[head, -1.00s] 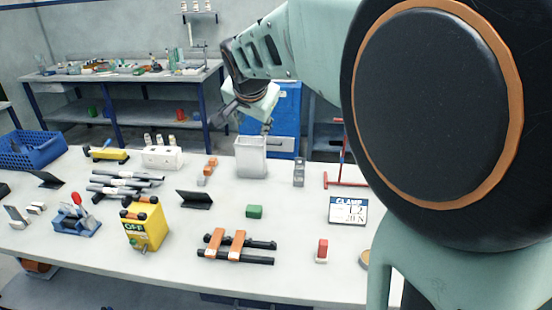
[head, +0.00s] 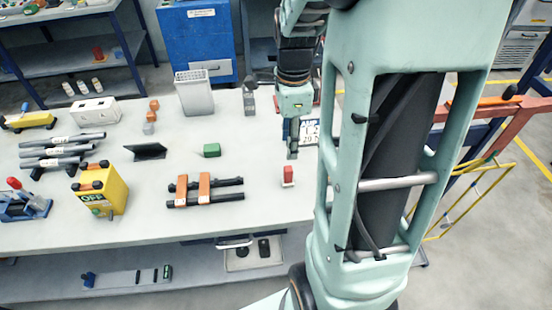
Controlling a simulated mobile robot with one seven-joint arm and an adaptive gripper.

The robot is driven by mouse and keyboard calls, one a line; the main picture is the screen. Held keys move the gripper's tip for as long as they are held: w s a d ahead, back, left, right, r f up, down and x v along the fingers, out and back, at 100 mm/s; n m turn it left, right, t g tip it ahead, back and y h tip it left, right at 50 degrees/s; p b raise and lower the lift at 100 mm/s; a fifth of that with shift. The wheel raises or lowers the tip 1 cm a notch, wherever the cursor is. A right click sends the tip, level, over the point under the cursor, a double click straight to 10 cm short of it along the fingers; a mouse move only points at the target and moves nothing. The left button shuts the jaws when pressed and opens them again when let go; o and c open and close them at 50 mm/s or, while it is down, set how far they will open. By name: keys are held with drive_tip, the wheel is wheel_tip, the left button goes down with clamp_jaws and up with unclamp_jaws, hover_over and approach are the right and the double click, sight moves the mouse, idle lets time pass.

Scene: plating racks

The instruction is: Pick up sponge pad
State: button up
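Two small blocks on the white table could be the sponge pad: a green block (head: 211,150) near the middle, and a red block with a pale end (head: 288,175) further right. I cannot tell for sure which one it is. My gripper (head: 291,151) points down just beyond the red block and to the right of the green one. Its fingers are seen edge-on, so their opening is unclear. No object shows between them. Both blocks are clear of the gripper in the picture.
Black bars with orange blocks (head: 205,191) lie left of the red block. A yellow OFF box (head: 99,190), a black angled stand (head: 147,151) and a grey bin (head: 194,95) stand on the table. My arm hides the table's right end and part of a label card (head: 310,133).

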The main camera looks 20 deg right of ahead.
sight(289, 169)
drive_tip(key=f, duration=1.1)
drive_tip(key=shift+s+a, duration=0.1)
drive_tip(key=shift+s, duration=0.15)
drive_tip(key=shift+r, duration=0.1)
clamp_jaws()
